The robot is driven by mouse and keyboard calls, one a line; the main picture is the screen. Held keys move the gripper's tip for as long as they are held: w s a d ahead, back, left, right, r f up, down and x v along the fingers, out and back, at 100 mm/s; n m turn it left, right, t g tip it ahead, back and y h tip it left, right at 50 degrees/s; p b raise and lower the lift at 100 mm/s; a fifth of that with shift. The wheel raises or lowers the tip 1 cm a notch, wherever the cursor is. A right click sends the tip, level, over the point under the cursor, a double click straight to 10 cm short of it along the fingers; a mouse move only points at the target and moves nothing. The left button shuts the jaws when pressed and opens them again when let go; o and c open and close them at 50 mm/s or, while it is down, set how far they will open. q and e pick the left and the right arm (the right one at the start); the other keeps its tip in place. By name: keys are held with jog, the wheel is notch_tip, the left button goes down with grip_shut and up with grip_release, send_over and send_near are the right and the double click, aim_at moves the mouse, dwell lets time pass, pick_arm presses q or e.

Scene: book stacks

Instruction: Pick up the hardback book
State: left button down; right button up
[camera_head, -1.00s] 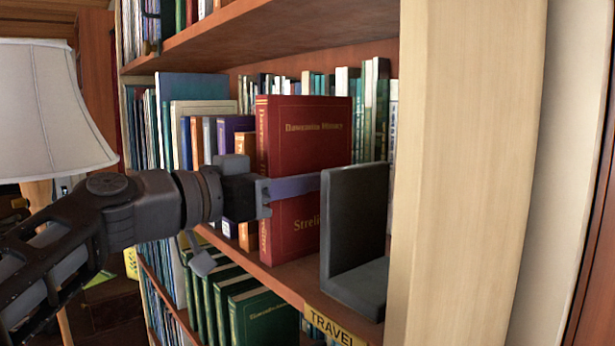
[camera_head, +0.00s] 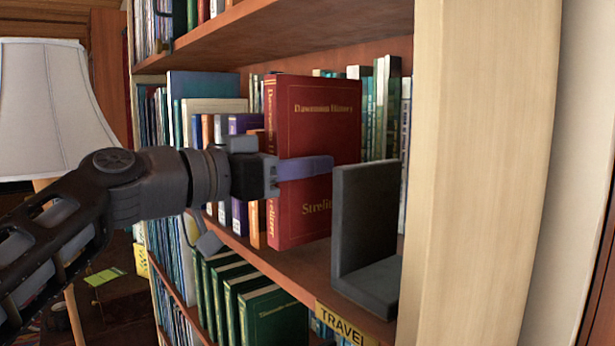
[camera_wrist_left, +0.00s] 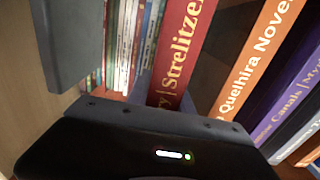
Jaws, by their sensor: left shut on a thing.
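The hardback book (camera_head: 315,130) is red with gold lettering and stands upright, raised a little above the shelf board. Its red spine also shows in the left wrist view (camera_wrist_left: 182,45). My left gripper (camera_head: 300,168) comes in from the left and is shut on the book. One finger lies across the front cover; the other finger is hidden behind the book. My right gripper is in neither view.
A dark grey bookend (camera_head: 362,215) stands just right of the book. An orange book (camera_head: 256,230) and a purple book (camera_head: 240,205) stand at its left. The upper shelf (camera_head: 300,35) is above, with some free room beneath it.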

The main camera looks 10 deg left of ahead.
aim_at(305, 125)
pick_arm(q)
notch_tip(305, 125, up, 5)
jog(key=shift+s+r+p, duration=0.1)
jog(key=shift+r+p, duration=0.1)
jog(key=shift+p, duration=0.15)
jog(key=b+v, duration=0.1)
jog(key=v, duration=0.2)
jog(key=b+v, duration=0.1)
jog(key=v, duration=0.2)
jog(key=b+v, duration=0.2)
jog(key=v, duration=0.1)
jog(key=shift+s+a+f, duration=0.15)
jog(key=shift+f, duration=0.2)
jog(key=b+v, duration=0.1)
jog(key=v, duration=0.9)
jog(key=shift+r+b, duration=0.2)
jog(key=shift+b, duration=0.2)
